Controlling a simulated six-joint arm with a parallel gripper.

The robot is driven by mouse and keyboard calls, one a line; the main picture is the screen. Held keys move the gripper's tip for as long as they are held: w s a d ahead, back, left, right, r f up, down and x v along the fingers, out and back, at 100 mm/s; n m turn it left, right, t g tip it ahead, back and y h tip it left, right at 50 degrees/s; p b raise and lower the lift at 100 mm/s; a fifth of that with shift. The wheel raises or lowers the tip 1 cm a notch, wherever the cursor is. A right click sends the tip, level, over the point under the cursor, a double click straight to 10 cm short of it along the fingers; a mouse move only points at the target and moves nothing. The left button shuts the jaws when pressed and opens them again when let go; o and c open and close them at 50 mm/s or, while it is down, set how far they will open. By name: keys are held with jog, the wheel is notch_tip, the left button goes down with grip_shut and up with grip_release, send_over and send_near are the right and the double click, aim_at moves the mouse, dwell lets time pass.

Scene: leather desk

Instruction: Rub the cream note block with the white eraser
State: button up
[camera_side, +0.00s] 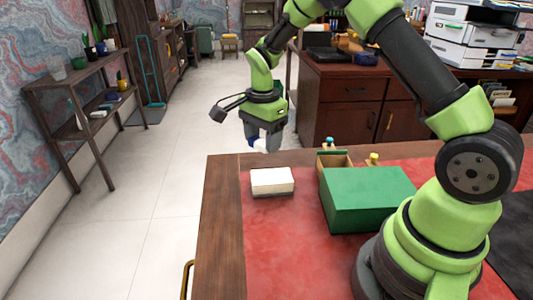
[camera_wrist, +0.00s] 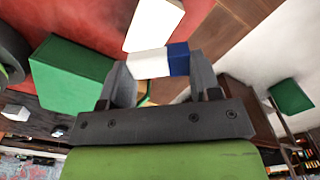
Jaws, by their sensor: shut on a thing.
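My gripper (camera_side: 262,140) is shut on the white eraser (camera_side: 258,147), which has a blue band or sleeve at one end. In the wrist view the eraser (camera_wrist: 150,64) sits between the two fingers of my gripper (camera_wrist: 160,75). The cream note block (camera_side: 272,181) lies on the red desk top near its left edge. In the side view the eraser is held in the air above and beyond the block, apart from it. The block also shows in the wrist view (camera_wrist: 154,22), close to the eraser in the picture.
A large green box (camera_side: 367,198) stands right of the block. Behind it is a small open wooden container (camera_side: 335,160) with a green back edge, and small items with blue and yellow tops. The desk's wooden left edge (camera_side: 218,220) is close to the block. Red surface in front is clear.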

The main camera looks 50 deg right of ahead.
aim_at(265, 175)
jog(key=m, duration=0.3)
jog(key=shift+s, duration=0.15)
jog(key=m, duration=0.4)
jog(key=shift+s+d+m, duration=0.1)
jog(key=shift+m, duration=0.3)
jog(key=shift+f, duration=3.8)
jog(key=shift+s+d+f, duration=0.15)
jog(key=shift+s+d, duration=0.55)
jog(key=shift+s+d+f, duration=0.1)
jog(key=shift+s+d, duration=0.55)
jog(key=shift+d, duration=0.05)
jog(key=w+a, duration=0.2)
jog(key=a, duration=0.1)
jog(key=shift+w, duration=0.4)
jog(key=shift+d+r, duration=0.1)
jog(key=shift+r, duration=3.95)
jog(key=shift+s, duration=0.1)
